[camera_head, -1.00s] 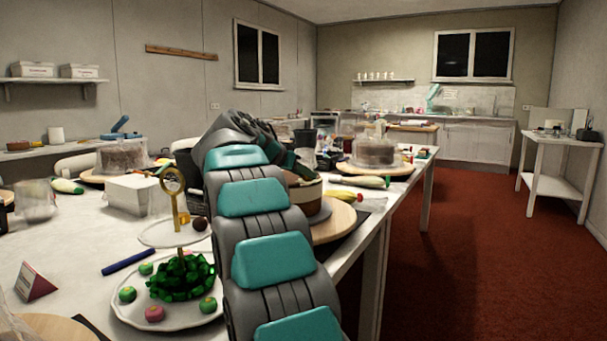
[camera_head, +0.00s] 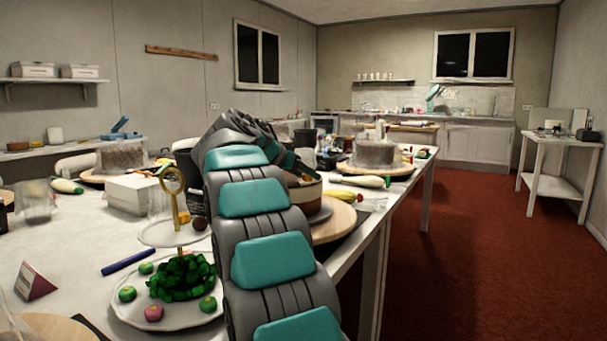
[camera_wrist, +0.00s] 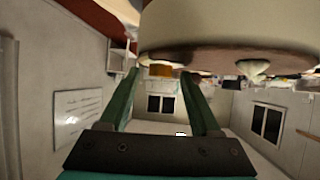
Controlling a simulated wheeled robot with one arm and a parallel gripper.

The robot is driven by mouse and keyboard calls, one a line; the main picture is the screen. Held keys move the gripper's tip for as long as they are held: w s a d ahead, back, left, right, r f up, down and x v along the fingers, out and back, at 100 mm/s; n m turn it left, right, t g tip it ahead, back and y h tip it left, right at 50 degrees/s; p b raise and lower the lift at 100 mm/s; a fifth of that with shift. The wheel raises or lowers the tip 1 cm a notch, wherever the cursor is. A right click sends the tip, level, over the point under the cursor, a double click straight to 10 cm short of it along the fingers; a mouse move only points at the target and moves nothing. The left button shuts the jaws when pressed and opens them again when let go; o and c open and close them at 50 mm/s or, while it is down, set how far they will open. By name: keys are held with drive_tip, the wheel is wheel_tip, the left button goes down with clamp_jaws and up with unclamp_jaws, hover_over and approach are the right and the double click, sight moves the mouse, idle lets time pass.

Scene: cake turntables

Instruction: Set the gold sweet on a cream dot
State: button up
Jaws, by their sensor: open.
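The wrist view is upside down. My gripper (camera_wrist: 165,88) has its two green fingers apart, one on each side of the gold sweet (camera_wrist: 161,71). The sweet is small and orange-gold, at the brown top of a cake with a pale side (camera_wrist: 230,25). A pale bit shows between sweet and cake, seemingly a cream dot; I cannot tell for sure whether they touch. Another white cream dot (camera_wrist: 254,72) stands on the cake top to the right. In the head view the arm hides my gripper and the sweet; part of the cake (camera_head: 305,192) shows behind it.
A tiered stand with a gold ring handle (camera_head: 172,181) and a plate of green pieces (camera_head: 182,325) stands left of my arm. A white box (camera_head: 133,194) and another cake (camera_head: 374,155) stand farther back. Red floor is clear at right.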

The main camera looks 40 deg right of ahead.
drive_tip(key=b+v, duration=0.1)
drive_tip(key=v, duration=1.1)
